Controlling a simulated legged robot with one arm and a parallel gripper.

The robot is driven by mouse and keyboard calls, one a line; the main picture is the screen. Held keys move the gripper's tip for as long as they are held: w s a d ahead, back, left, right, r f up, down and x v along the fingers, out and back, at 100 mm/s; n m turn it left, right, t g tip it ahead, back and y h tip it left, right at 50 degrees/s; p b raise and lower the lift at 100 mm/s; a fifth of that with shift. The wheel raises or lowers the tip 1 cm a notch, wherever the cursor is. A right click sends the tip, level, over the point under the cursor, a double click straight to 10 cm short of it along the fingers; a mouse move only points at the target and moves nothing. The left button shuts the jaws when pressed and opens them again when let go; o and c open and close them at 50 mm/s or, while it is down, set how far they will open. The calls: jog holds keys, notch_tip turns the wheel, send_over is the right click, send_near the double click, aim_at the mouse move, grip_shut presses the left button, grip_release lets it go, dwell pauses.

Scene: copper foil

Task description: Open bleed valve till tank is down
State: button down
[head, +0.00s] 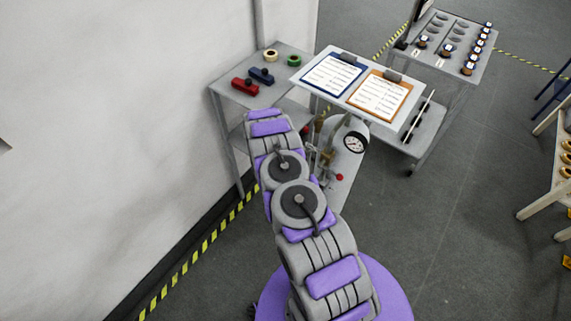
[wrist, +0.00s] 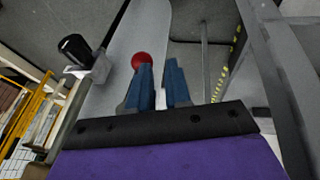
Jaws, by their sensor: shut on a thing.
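The pale tank (head: 340,128) with a round dial gauge (head: 354,142) stands under the clipboard shelf in the head view. The gauge reading is too small to make out. Brass fittings (head: 326,158) and a red ball knob (head: 340,177) show beside and below it. In the wrist view a red knob (wrist: 142,61) sits at the tip of the left blue finger. My gripper (wrist: 158,70) has its fingers close around a thin pale piece (wrist: 160,99), seemingly the bleed valve handle; the fingers hide most of it. In the head view my arm hides the gripper.
Clipboards (head: 332,75) lie on a white board above the tank. A grey side table (head: 238,92) with red and blue tools stands left, by the wall. A cart (head: 455,60) stands at the back right. Grey floor (head: 440,220) is open at right.

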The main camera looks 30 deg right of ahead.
jog(key=shift+s+a+f, duration=0.2)
jog(key=shift+s+f, duration=0.25)
jog(key=shift+f, duration=0.2)
jog(key=shift+s+f, duration=0.15)
jog(key=shift+f, duration=0.05)
jog(key=shift+a+r, duration=0.1)
jog(key=w+d+p+v, duration=0.1)
jog(key=p+v, duration=0.2)
jog(key=v, duration=1.5)
jog(key=shift+r, duration=0.35)
